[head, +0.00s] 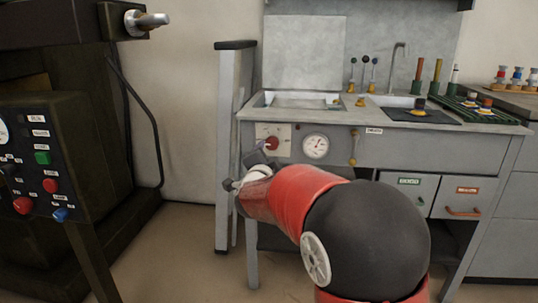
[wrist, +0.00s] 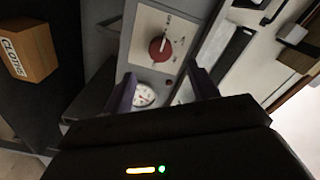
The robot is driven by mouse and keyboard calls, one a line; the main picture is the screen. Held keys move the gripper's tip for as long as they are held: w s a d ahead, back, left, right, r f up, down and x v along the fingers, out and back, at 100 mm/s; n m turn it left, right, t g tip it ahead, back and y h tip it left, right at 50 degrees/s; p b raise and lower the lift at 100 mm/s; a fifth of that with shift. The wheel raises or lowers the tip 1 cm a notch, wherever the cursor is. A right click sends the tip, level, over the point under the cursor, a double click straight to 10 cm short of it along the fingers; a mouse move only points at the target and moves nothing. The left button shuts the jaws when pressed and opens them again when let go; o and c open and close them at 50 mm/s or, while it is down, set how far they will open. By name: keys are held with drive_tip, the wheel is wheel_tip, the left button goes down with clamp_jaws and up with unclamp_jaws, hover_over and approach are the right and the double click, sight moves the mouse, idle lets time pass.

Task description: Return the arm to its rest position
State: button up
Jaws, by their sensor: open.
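My arm, red with a black joint, reaches from the bottom of the head view toward the workbench front. My gripper (head: 258,160) is at its far end, partly hidden behind my wrist, just below the red knob (head: 271,143) on its pale plate. In the wrist view the two fingers of my gripper (wrist: 163,84) stand apart with nothing held between them. The red knob (wrist: 158,47) lies beyond the fingertips and looks clear of them. The round gauge (wrist: 144,95) shows between the fingers, partly covered by my gripper body.
The grey workbench (head: 440,150) carries a sink, levers and coloured pegs. Two drawers (head: 462,197) are at its right front. A dark machine with a button panel (head: 45,160) stands at left. Open floor (head: 185,235) lies between them. A labelled wooden box (wrist: 30,50) shows in the wrist view.

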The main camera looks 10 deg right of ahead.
drive_tip(key=s+a+r+n+g+y+p, duration=0.1)
drive_tip(key=s+r+n+y+p, duration=0.1)
drive_tip(key=s+r+n+y, duration=0.4)
drive_tip(key=s+d+f+n+g+p, duration=0.1)
drive_tip(key=s+f+n+g, duration=0.2)
drive_tip(key=s, duration=0.8)
drive_tip(key=s+d+f+n+g+p, duration=0.1)
drive_tip(key=s+f+n+g, duration=0.2)
drive_tip(key=s, duration=0.8)
drive_tip(key=s+d+f+n+g+p, duration=0.2)
drive_tip(key=s+f+n+g, duration=0.1)
drive_tip(key=s, duration=0.9)
drive_tip(key=shift+f+g, duration=0.6)
drive_tip(key=shift+g, duration=0.2)
